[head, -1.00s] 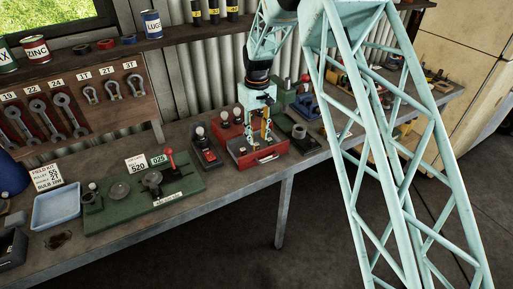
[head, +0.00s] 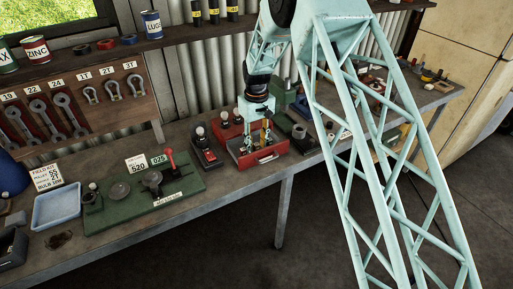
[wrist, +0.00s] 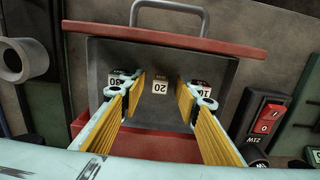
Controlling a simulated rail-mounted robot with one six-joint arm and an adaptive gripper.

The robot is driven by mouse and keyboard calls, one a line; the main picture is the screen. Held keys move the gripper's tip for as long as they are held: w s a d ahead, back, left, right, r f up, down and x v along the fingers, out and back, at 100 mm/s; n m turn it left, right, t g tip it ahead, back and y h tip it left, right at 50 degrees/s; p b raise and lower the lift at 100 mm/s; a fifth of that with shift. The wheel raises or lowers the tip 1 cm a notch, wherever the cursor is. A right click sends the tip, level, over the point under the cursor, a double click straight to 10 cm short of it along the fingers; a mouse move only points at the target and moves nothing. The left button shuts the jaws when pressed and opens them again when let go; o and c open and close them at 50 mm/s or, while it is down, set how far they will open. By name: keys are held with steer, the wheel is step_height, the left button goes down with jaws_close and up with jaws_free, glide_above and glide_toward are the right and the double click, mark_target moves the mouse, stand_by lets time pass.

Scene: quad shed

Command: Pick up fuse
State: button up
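My gripper (head: 255,141) reaches down into an open red drawer (head: 272,156) on the workbench. In the wrist view my gripper (wrist: 161,95) is open, its two yellow-padded fingers wide apart. A small block with a white label 20 (wrist: 159,88), apparently a fuse, shows between the fingertips against the grey drawer floor. Two more labelled blocks show near the fingers: one at the left finger (wrist: 119,77), one marked 10 at the right finger (wrist: 201,85). The fingers partly hide both of these. No block is visibly held.
The red drawer front (wrist: 165,38) with its grey handle crosses the top of the wrist view. A red switch box (wrist: 265,117) stands beside the drawer. A green fixture (head: 145,197) and a blue tray (head: 56,207) lie left on the bench.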

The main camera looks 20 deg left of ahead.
mark_target(256, 144)
steer(key=shift+c, duration=0.5)
steer(key=c, duration=0.7)
steer(key=shift+r, duration=0.1)
steer(key=shift+r, duration=4.95)
steer(key=shift+s+a, duration=0.1)
